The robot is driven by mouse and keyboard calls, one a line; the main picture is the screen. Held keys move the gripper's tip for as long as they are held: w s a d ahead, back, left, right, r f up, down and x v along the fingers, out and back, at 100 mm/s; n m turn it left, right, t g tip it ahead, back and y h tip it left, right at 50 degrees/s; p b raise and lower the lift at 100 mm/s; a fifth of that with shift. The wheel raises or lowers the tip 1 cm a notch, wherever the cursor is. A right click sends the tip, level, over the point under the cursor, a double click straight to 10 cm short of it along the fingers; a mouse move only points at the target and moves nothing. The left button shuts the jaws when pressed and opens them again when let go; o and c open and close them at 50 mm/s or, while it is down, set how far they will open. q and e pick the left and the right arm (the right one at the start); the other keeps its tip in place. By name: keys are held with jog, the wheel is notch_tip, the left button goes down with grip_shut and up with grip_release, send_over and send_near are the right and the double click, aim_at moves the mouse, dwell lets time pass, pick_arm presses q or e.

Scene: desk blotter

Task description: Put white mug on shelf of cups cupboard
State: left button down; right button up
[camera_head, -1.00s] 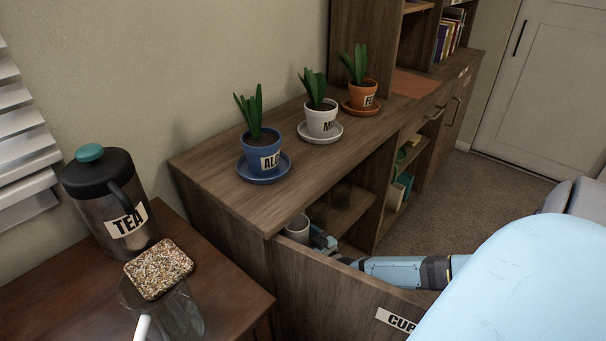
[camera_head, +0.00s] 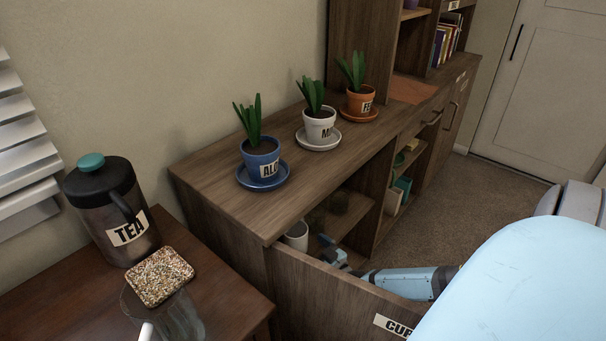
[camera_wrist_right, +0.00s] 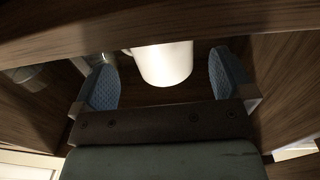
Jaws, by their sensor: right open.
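The white mug (camera_head: 297,235) stands inside the open cups cupboard, just behind the top of its door (camera_head: 340,292), whose label reads "CUP". In the right wrist view the mug (camera_wrist_right: 164,64) is beyond and between the two blue-grey finger pads, with its handle to the left. My right gripper (camera_head: 329,243) is inside the cupboard opening, to the right of the mug and apart from it. In the wrist view the gripper (camera_wrist_right: 166,84) is open and empty. The mug's base on the shelf is hidden by the door in the head view. My left gripper is not in view.
Three potted plants on saucers, blue (camera_head: 262,160), white (camera_head: 319,124) and orange (camera_head: 360,101), stand on the cabinet top (camera_head: 225,195). Open carpet (camera_head: 440,175) lies to the right.

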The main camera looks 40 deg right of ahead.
pick_arm(q)
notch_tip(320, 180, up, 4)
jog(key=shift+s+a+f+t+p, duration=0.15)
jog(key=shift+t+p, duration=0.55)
jog(key=shift+p, duration=0.3)
pick_arm(e)
jog(key=s, duration=0.8)
jog(key=shift+d, duration=0.1)
